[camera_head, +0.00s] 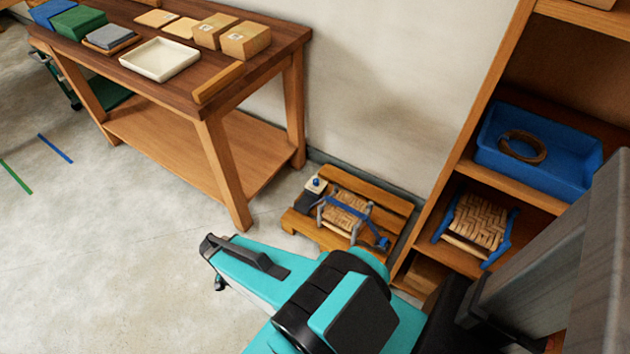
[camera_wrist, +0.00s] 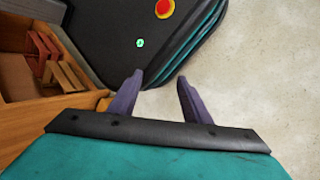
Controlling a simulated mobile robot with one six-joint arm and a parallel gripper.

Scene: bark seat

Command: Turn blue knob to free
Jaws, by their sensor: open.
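A small blue knob (camera_head: 316,182) sits on top of a small box with a pale top and a dark front (camera_head: 310,192). The box stands at the left end of a low wooden pallet (camera_head: 380,196) on the floor. Beside it on the pallet is a woven seat (camera_head: 343,213) with a blue strap across it and grey clamp-like parts around it. A second blue piece (camera_head: 381,243) shows at the seat's lower right; I cannot tell whether it is a knob. My gripper (camera_wrist: 159,76) is open and empty in the wrist view, away from the pallet. The knob's setting is too small to read.
A wooden workbench (camera_head: 215,125) stands at the left with a white tray (camera_head: 160,59) and boxes. A shelf (camera_head: 455,172) at the right holds a blue bin (camera_head: 560,172) and another woven seat (camera_head: 476,224). Clear floor (camera_head: 120,260) lies at the left.

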